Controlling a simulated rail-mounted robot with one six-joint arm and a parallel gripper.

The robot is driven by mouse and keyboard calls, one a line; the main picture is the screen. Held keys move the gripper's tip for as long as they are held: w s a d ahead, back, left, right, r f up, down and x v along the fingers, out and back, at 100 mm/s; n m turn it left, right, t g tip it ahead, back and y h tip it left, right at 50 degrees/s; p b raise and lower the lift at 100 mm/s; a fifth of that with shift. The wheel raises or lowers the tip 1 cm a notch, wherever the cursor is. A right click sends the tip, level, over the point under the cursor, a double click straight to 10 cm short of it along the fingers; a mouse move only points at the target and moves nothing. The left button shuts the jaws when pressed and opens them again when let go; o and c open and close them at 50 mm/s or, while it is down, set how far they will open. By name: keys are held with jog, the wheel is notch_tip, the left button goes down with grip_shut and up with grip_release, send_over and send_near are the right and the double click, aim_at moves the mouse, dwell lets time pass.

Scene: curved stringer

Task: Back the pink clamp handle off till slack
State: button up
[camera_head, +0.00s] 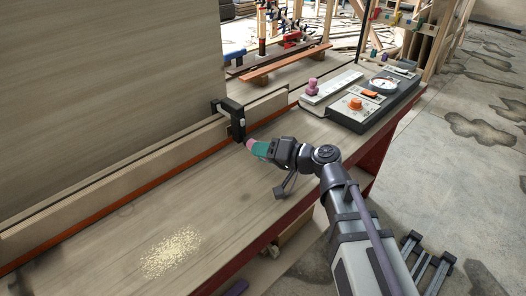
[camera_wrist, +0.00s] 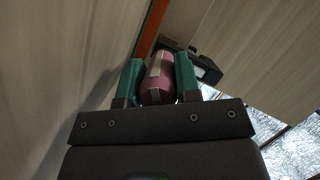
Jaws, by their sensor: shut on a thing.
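The pink clamp handle (camera_wrist: 158,78) is a short cylinder with pale stripes, and it sits between the two green fingers of my gripper (camera_wrist: 158,82) in the wrist view. In the head view my gripper (camera_head: 254,147) reaches left from the arm to the handle, whose pink end (camera_head: 249,143) just shows past the fingertips. The gripper is shut on the handle. The black clamp (camera_head: 232,120) grips the pale curved strip against the tall panel, just beyond the handle. Its body (camera_wrist: 198,66) also shows dark behind the handle in the wrist view. The clamp's screw is hidden.
The pale strip (camera_head: 130,172) runs along the bench beside the tall wood panel (camera_head: 100,80). Sawdust (camera_head: 171,253) lies on the open bench top. A control box (camera_head: 375,97) with an orange knob and a dial stands at the bench's far right.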

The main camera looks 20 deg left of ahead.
jog(key=shift+r+n, duration=0.15)
jog(key=shift+n, duration=0.25)
jog(key=o, duration=0.9)
jog(key=p+v, duration=0.3)
jog(key=v, duration=0.7)
jog(key=shift+s+r, duration=0.15)
jog(key=shift+d, duration=0.3)
